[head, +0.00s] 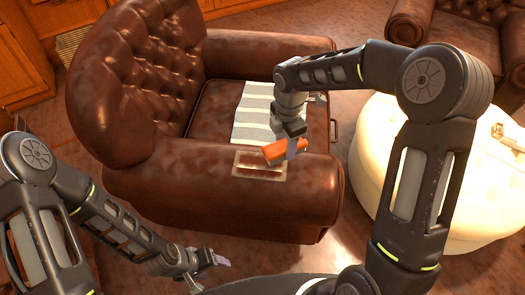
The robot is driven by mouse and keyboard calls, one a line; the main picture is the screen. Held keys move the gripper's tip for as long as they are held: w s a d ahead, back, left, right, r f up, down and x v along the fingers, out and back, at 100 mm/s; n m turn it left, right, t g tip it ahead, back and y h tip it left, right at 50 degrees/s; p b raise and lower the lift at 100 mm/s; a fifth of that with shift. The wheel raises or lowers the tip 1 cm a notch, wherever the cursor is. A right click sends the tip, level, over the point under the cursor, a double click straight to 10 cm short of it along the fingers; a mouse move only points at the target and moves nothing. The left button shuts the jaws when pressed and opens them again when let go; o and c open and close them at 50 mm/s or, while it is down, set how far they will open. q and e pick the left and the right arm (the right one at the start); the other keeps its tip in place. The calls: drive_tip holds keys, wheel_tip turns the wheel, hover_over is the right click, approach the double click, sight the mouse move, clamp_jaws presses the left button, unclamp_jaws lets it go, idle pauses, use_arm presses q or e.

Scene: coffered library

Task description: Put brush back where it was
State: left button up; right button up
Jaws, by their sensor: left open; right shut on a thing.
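The brush (284,152) shows as an orange block, and its bristles cannot be made out. My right gripper (292,148) is shut on it, over the near arm of the brown leather armchair (220,195). A small tan mat or tray (241,160) with a dark reddish strip lies on that armrest, just left of and below the brush. The brush partly overlaps its right end in the picture; whether they touch is unclear. My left gripper (218,260) is open and empty, low in front of the chair.
A striped grey and white cloth (254,112) lies on the armchair seat, beyond my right gripper. A round cream ottoman (375,160) stands at the right, with a small object (508,135) on it. Another brown armchair (465,30) is at the back right. Wooden panelling (30,60) is at the far left.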

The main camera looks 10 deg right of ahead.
sight(285, 140)
drive_tip(key=m, duration=0.2)
drive_tip(key=r+m, duration=0.1)
drive_tip(key=m, duration=0.1)
drive_tip(key=r+m, duration=0.1)
drive_tip(key=m, duration=0.1)
drive_tip(key=shift+w+d, duration=0.1)
drive_tip(key=shift+w, duration=0.3)
drive_tip(key=r+m, duration=0.1)
drive_tip(key=m, duration=0.1)
drive_tip(key=r+m, duration=0.1)
drive_tip(key=m, duration=0.5)
drive_tip(key=shift+w+r, duration=0.35)
drive_tip(key=shift+r, duration=0.05)
wheel_tip(285, 140, up, 2)
drive_tip(key=m, duration=0.6)
drive_tip(key=shift+w, duration=0.15)
